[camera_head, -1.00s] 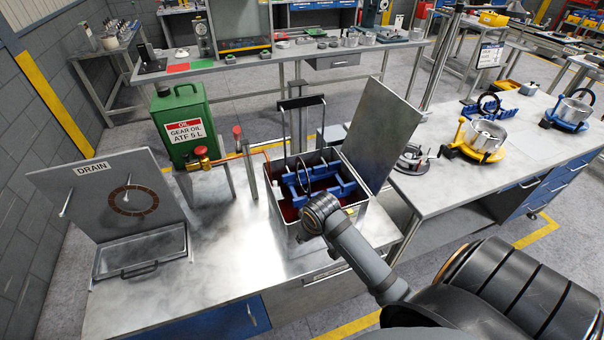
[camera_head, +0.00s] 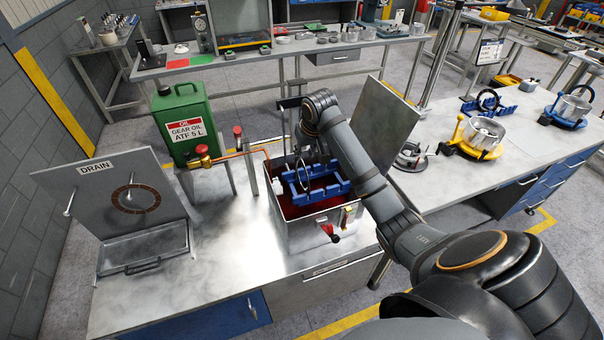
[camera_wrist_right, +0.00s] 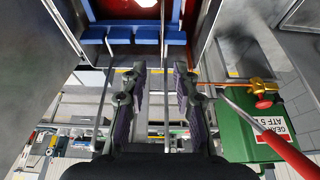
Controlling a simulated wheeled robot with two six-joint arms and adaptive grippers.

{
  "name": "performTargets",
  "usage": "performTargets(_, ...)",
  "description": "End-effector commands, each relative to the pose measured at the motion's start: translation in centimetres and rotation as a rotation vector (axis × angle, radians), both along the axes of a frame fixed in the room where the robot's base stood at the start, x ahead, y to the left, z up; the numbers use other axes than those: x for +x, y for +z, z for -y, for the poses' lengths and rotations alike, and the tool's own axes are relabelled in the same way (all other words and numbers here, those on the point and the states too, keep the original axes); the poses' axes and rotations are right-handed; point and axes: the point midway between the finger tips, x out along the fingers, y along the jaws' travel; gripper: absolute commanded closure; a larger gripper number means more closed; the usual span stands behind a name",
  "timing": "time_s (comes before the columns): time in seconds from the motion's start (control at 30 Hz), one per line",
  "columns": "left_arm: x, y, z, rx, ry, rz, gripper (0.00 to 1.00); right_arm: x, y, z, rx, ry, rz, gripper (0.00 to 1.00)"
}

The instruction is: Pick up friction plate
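A dark ring-shaped plate (camera_head: 302,175) stands upright in a blue rack (camera_head: 325,190) inside the metal oil bath (camera_head: 318,222), which holds red liquid. Another ring, brown and segmented (camera_head: 116,200), is on the upright drain board (camera_head: 88,203). My right arm reaches over the bath; its gripper is mostly hidden behind the wrist in the head view. In the right wrist view my right gripper (camera_wrist_right: 158,76) has its fingers apart, with the blue rack (camera_wrist_right: 177,38) beyond them. A thin upright strip shows between the fingers; I cannot tell what it is. My left gripper is out of view.
A green oil can (camera_head: 184,125) and copper pipe with red-handled valves (camera_head: 202,158) stand left of the bath. A raised metal lid (camera_head: 385,120) stands to its right. Yellow (camera_head: 478,138) and blue (camera_head: 568,110) fixtures stand on the right bench.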

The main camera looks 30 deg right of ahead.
Motion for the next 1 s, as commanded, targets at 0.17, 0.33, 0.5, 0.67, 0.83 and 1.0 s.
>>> performTargets(0.17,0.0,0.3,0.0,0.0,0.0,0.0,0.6,0.3,-0.8,0.1,-0.002,0.001,0.001,0.71)
performTargets(0.33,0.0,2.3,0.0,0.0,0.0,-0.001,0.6,0.9,-2.1,0.0,0.001,0.0,-0.005,0.71)
performTargets(0.5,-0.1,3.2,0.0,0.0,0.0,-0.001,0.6,2.0,-4.9,0.1,0.0,0.0,-0.002,0.71)
performTargets(0.67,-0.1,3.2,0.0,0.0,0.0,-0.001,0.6,2.2,-5.7,0.3,-0.002,0.001,0.001,0.71)
performTargets(0.83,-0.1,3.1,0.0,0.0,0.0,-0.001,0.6,2.2,-5.7,0.3,-0.002,0.001,0.002,0.78)
performTargets(1.0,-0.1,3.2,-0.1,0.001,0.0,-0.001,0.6,2.2,-5.6,0.3,-0.002,0.001,0.002,1.0)
